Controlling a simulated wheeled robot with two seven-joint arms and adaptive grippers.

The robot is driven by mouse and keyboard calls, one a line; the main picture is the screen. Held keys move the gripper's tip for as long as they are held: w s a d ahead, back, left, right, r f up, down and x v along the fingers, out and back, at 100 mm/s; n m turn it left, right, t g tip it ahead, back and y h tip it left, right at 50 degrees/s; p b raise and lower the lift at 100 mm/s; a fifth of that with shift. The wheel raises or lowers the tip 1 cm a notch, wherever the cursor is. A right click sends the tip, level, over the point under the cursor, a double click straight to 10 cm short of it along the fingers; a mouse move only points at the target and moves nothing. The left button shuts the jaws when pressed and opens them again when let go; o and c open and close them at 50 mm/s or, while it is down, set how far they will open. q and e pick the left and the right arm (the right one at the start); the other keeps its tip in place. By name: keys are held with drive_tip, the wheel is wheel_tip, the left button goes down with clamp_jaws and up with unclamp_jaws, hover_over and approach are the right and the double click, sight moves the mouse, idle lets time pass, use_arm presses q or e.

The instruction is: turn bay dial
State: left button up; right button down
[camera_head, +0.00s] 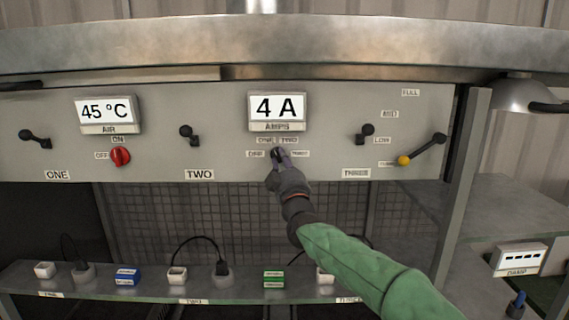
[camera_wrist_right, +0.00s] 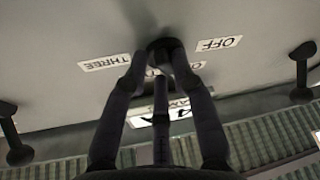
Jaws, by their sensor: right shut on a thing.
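The bay dial (camera_wrist_right: 160,48) is a dark knob on the grey panel, below the display reading 4 A (camera_head: 277,107). Labels OFF, ONE, TWO and THREE surround it in the head view, some partly hidden. My right gripper (camera_head: 278,158) reaches up to the dial and covers most of it. In the right wrist view its dark fingers (camera_wrist_right: 160,65) are closed around the knob, between the THREE label (camera_wrist_right: 105,62) and the OFF label (camera_wrist_right: 219,44). Which label the dial points to cannot be told. My left gripper is not in view.
A red knob (camera_head: 120,156) sits below the 45 °C display (camera_head: 106,110). Black levers (camera_head: 189,133) stand on the panel, and a yellow-tipped lever (camera_head: 405,160) is at its right. A shelf (camera_head: 240,293) below holds small blocks and cabled plugs.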

drive_tip(key=shift+s+a+r, duration=0.15)
drive_tip(key=shift+s+r, duration=0.05)
drive_tip(key=shift+r, duration=0.2)
drive_tip(key=c, duration=1.2)
unclamp_jaws()
drive_tip(key=shift+o, duration=0.5)
drive_tip(key=shift+a, duration=0.4)
drive_tip(key=shift+w+d+f, duration=0.1)
drive_tip(key=shift+d+f, duration=0.05)
drive_tip(key=shift+d, duration=0.05)
drive_tip(key=shift+s+d+f, duration=0.15)
drive_tip(key=shift+s+f, duration=0.05)
drive_tip(key=shift+s, duration=0.3)
drive_tip(key=v, duration=1)
drive_tip(key=shift+s+f, duration=0.2)
drive_tip(key=shift+s, duration=0.2)
